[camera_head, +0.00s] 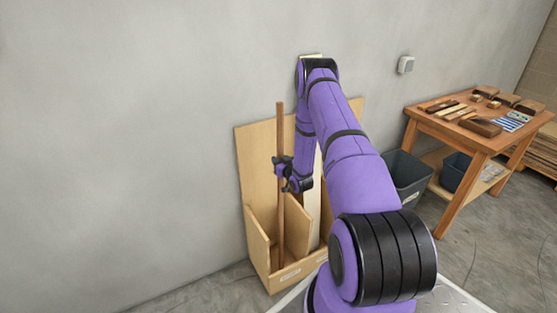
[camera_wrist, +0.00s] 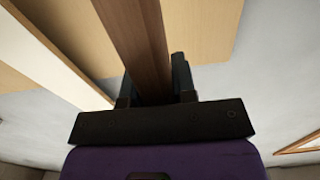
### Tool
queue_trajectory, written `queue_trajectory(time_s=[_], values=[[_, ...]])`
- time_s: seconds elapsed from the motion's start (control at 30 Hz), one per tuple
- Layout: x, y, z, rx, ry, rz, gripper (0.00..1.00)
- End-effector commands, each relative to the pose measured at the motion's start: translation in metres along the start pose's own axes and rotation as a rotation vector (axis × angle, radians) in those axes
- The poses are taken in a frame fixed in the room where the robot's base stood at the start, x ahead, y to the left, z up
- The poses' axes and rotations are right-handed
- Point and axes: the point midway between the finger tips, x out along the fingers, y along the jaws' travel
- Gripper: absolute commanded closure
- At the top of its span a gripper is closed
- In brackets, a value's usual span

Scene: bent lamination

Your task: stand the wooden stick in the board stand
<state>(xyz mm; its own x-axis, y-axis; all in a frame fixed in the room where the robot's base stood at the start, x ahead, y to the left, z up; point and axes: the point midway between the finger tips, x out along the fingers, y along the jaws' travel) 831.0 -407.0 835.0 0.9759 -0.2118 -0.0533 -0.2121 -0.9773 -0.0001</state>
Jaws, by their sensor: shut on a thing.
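The wooden stick (camera_head: 280,150) is long, thin and reddish brown. It stands upright, with its lower part inside the left compartment of the board stand (camera_head: 256,240). The stand is a pale wooden box with a tall back panel and a divider, set against the wall. My gripper (camera_head: 281,166) is shut on the stick at about mid-height. In the wrist view the stick (camera_wrist: 140,45) runs between the two dark fingers (camera_wrist: 157,85). The stick's lower end is hidden behind the stand's front, so I cannot tell whether it touches the floor of the compartment.
A pale board (camera_head: 313,205) stands in the right part of the stand, partly behind my arm. To the right are a dark bin (camera_head: 408,175) and a wooden workbench (camera_head: 470,130) with tools on it. The grey wall (camera_head: 120,130) is close behind the stand. The floor on the left is clear.

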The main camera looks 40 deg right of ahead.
Motion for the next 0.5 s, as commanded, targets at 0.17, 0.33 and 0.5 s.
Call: queue_trajectory(time_s=[0.17,0.33,0.5], values=[[0.0005,0.0001,0.0041,0.0,0.001,0.0,1.0],[0.0007,0.0,0.0083,0.0,0.001,0.0,1.0],[0.0015,0.0,0.0094,-0.001,0.001,0.0,1.0]])
